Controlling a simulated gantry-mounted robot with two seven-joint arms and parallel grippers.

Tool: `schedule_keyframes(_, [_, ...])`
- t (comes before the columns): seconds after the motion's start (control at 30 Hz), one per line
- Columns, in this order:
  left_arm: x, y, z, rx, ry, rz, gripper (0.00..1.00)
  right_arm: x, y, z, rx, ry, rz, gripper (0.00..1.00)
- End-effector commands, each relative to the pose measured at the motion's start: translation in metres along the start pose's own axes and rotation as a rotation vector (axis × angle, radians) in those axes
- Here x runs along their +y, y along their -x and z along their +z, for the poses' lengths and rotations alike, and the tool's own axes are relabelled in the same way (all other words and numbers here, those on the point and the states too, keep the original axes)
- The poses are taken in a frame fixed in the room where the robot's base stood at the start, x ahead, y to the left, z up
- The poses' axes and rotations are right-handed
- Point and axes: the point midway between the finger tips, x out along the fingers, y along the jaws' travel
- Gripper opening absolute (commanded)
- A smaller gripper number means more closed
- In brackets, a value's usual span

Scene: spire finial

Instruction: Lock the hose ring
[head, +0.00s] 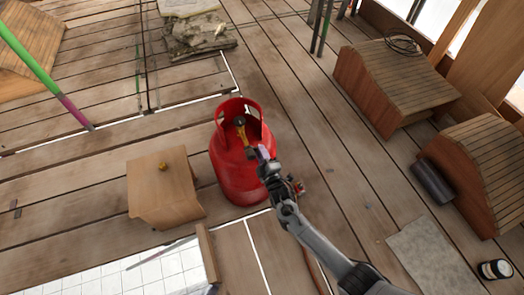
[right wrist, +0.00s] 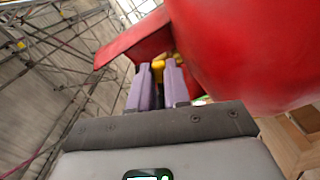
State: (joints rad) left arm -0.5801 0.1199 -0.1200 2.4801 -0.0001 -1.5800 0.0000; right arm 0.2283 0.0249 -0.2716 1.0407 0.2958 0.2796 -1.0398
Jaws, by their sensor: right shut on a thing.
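A red gas cylinder (head: 232,178) stands upright on the plank floor in the head view. A yellow fitting (head: 245,134) with a dark round end sits inside its collar. My right gripper (head: 262,153) reaches in at the collar's right side. In the right wrist view, its two purple fingers are close together on a yellow piece (right wrist: 158,65), partly hidden behind the fingertips. The cylinder's red body (right wrist: 245,50) fills the upper right there. I cannot make out the hose ring as a separate part. My left gripper is not in view.
An orange-brown hose (head: 314,268) runs by my right arm. Curved wooden pieces (head: 400,85) stand at the right. A dark cylinder (head: 432,183) lies near them.

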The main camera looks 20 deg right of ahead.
Motion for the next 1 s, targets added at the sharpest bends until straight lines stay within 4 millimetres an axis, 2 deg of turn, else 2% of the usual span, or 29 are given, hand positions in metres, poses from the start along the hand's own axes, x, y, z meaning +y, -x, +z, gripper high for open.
schedule_keyframes(0.2, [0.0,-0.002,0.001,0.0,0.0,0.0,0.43,-0.01,0.0,-0.001,-0.001,-0.188,-0.002,0.0])
schedule_keyframes(0.5, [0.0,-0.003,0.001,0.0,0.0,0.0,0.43,-0.017,0.0,-0.003,0.0,-0.366,-0.001,0.0])
schedule_keyframes(1.0, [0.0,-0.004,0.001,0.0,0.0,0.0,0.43,-0.02,0.0,-0.005,0.0,-0.444,-0.001,0.0])
